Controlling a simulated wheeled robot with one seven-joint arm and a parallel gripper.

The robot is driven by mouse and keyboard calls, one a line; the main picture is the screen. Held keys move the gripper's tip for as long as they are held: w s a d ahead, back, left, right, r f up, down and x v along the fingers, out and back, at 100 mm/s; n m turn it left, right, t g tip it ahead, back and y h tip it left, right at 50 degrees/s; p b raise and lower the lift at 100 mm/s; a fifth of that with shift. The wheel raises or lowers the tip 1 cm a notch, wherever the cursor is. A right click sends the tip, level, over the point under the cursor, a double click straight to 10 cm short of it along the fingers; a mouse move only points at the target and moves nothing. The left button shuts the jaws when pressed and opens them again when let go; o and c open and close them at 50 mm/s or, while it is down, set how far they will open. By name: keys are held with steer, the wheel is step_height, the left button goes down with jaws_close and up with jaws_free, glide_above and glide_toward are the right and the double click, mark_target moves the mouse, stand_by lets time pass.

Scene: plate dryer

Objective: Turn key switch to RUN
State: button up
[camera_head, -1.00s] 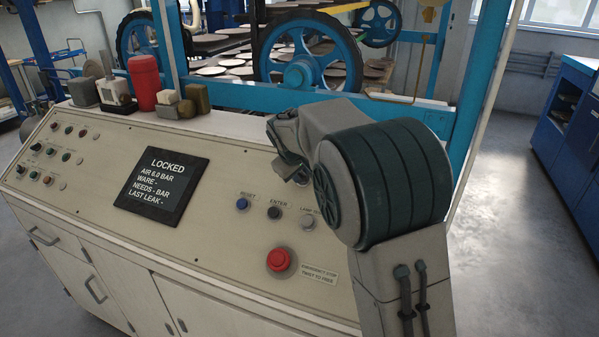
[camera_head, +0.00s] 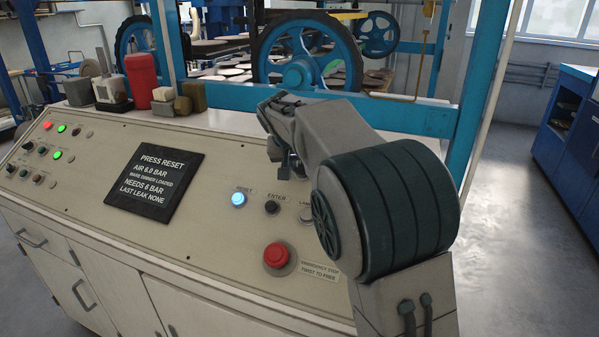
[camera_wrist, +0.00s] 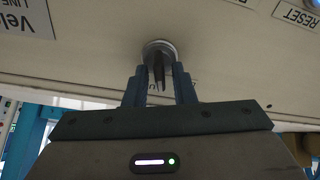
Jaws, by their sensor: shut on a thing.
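My gripper (camera_wrist: 158,90) is shut on the key switch (camera_wrist: 158,50), a round metal switch with a dark key standing out of the panel, in the wrist view. Its two blue-grey fingers sit on either side of the key. In the head view my gripper (camera_head: 284,170) is at the panel's upper right and my wrist hides the switch. The display (camera_head: 155,180) reads PRESS RESET, air 6.0 bar. The RESET button (camera_head: 239,199) glows blue. The switch's position labels are mostly hidden or unreadable.
A red cylinder (camera_head: 141,80) and several small blocks stand on the ledge behind. Blue machine framing (camera_head: 440,120) rises behind my arm.

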steer(key=shift+m+b, duration=0.8)
steer(key=shift+m, duration=0.8)
steer(key=o, duration=0.7)
steer(key=shift+c, duration=0.2)
steer(key=v, duration=1.4)
steer(key=shift+a, duration=0.2)
steer(key=shift+d+f, duration=0.1)
